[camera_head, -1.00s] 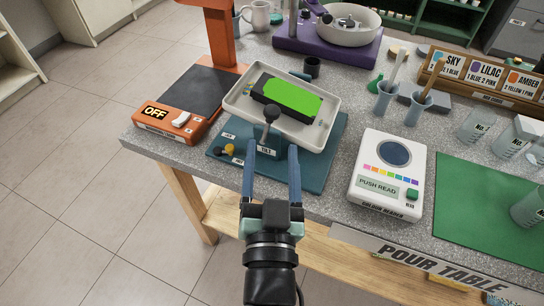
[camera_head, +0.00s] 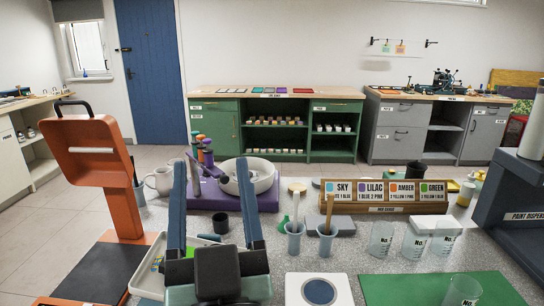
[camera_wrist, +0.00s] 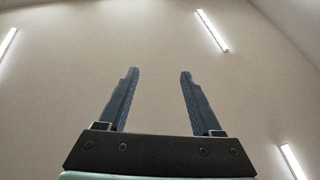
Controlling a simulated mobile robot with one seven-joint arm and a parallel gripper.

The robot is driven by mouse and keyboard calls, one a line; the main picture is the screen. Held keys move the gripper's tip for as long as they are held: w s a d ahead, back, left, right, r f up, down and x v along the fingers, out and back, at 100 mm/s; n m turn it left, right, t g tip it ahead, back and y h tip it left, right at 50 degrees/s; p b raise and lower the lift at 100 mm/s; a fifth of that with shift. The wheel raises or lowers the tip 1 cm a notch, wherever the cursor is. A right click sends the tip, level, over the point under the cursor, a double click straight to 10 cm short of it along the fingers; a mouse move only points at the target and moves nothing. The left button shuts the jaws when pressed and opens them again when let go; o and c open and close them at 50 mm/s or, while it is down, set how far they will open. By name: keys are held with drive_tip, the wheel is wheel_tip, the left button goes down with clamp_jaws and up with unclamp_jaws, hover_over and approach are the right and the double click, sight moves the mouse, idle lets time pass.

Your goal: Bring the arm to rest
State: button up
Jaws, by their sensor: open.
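My gripper (camera_head: 214,165) is raised in front of the head camera, its two blue fingers pointing up and standing apart with nothing between them. In the wrist view my gripper (camera_wrist: 159,75) is also open and empty, and behind it are only a plain ceiling or wall and lights. In the head view the gripper stands in front of the grey pour table (camera_head: 290,263) and hides part of the white tray (camera_head: 148,268) and the purple-based machine (camera_head: 258,200).
An orange device (camera_head: 95,160) stands at the left. Cups with sticks (camera_head: 296,238), a colour card rack (camera_head: 385,207) and clear beakers (camera_head: 415,243) stand on the table. A dark paint dispenser (camera_head: 515,205) is at the right. Green cabinets (camera_head: 275,130) line the back wall.

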drive_tip(key=s+d+r+m+t+h, duration=0.1)
drive_tip(key=s+d+r+t+h, duration=0.15)
drive_tip(key=r, duration=0.65)
drive_tip(key=s+d+r+m+t+h, duration=0.1)
drive_tip(key=s+d+r+t+h, duration=0.2)
drive_tip(key=r, duration=0.6)
wheel_tip(320, 180, up, 12)
drive_tip(key=g+p, duration=0.1)
drive_tip(key=p, duration=1.2)
drive_tip(key=shift+s+d+r+p, duration=0.25)
drive_tip(key=shift+s+d+p, duration=0.1)
drive_tip(key=shift+s, duration=0.05)
drive_tip(key=shift+y, duration=0.25)
idle(3.7)
